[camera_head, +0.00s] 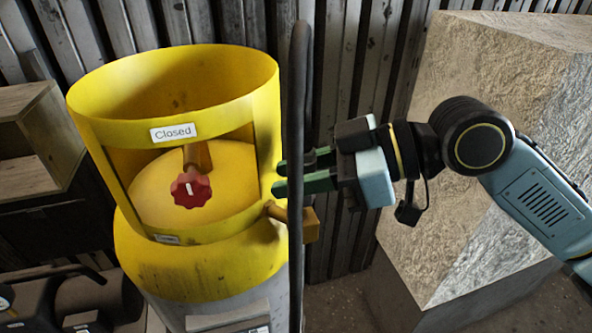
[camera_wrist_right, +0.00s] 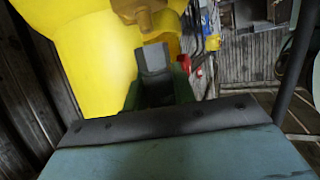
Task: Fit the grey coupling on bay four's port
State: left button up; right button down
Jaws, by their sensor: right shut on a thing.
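A yellow gas cylinder (camera_head: 190,270) with an open collar stands left of centre in the head view. A brass-coloured fitting (camera_head: 308,224) sticks out of its right side, just below my right gripper. My right gripper (camera_head: 282,178) has green fingers and points left at the collar. In the right wrist view, it is shut on a grey piece (camera_wrist_right: 154,66), apparently the grey coupling. A brass-coloured part (camera_wrist_right: 140,10) shows beyond the piece there; I cannot tell whether they touch. The coupling cannot be made out in the head view. No bay number is readable. My left gripper is out of view.
A black hose (camera_head: 298,110) hangs vertically and crosses in front of my right fingers in the head view. A red knob (camera_head: 191,189) sits inside the collar, under a "Closed" label (camera_head: 173,132). A large stone block (camera_head: 455,150) stands at right. A wooden shelf (camera_head: 50,130) is at left.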

jog(key=shift+f+b, duration=0.75)
jog(key=shift+f, duration=0.75)
jog(key=c, duration=1.1)
grip_release()
jog(key=shift+d, duration=0.1)
jog(key=b+v, duration=0.2)
jog(key=v, duration=1.1)
jog(key=shift+d+r, duration=0.1)
jog(key=shift+d, duration=0.05)
jog(key=shift+w, duration=0.1)
